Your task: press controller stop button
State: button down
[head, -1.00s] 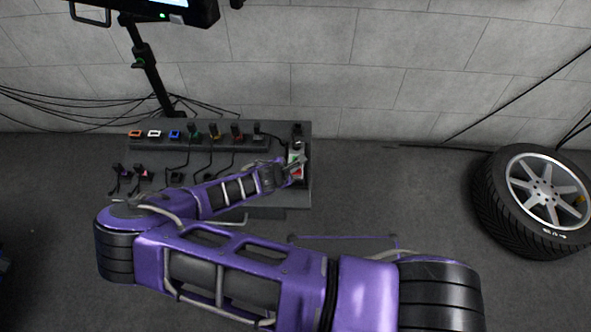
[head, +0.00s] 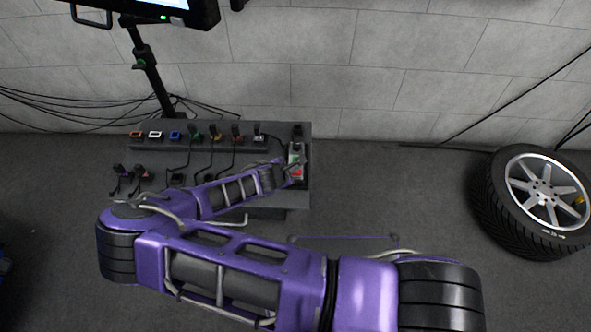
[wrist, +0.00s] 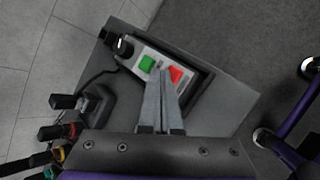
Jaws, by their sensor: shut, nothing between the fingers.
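The controller (wrist: 190,77) is a light-faced box in a dark holder at the right end of the grey bench panel (head: 226,160). In the wrist view it carries a green button (wrist: 147,63) and a red button (wrist: 176,74). The red button also shows in the head view (head: 297,172). My gripper (wrist: 162,76) is shut and empty. Its fingertips lie over the controller face, between the two buttons and close to the red one. I cannot tell whether they touch it. In the head view my gripper (head: 290,172) partly covers the controller.
Several coloured plugs and sockets (head: 175,135) line the panel left of the controller, with black cables. A monitor on a stand (head: 150,80) rises behind. The floor (head: 400,190) between is clear.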

jog(key=shift+r, duration=0.5)
jog(key=shift+r+p, duration=2.05)
jog(key=shift+r, duration=0.5)
